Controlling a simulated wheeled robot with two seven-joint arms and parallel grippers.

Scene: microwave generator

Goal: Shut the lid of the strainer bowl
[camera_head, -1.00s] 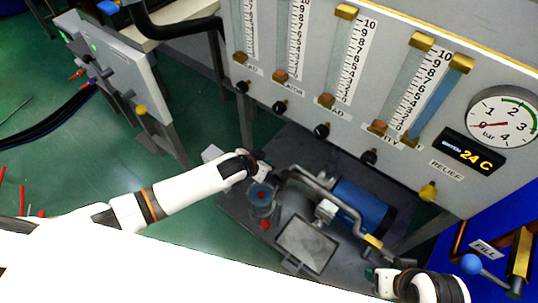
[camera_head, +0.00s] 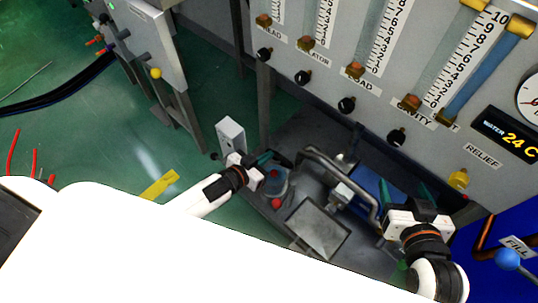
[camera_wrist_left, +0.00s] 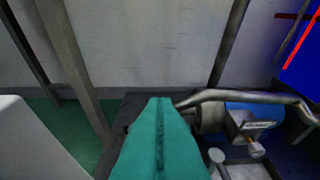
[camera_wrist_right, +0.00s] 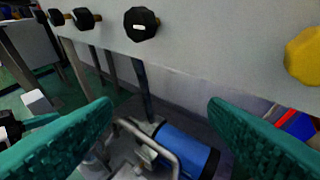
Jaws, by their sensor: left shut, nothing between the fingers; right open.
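A square grey part with a raised rim (camera_head: 318,232), which may be the strainer bowl or its lid, sits on the dark pump base in the head view. I cannot tell how far any lid stands open. A small round vessel (camera_head: 275,185) with a red knob (camera_head: 276,203) stands to its left. My left gripper (camera_head: 264,159) is shut and empty, just above the round vessel. Its teal fingers fill the middle of the left wrist view (camera_wrist_left: 160,105). My right gripper (camera_head: 407,192) is open and empty, right of the square part. Its spread fingers show in the right wrist view (camera_wrist_right: 162,108).
A bent grey pipe (camera_head: 350,178) arches over the base. A blue motor (camera_wrist_right: 182,150) lies behind it. The panel with gauge tubes and black knobs (camera_head: 346,105) rises behind. A grey box (camera_head: 231,135) stands behind my left gripper.

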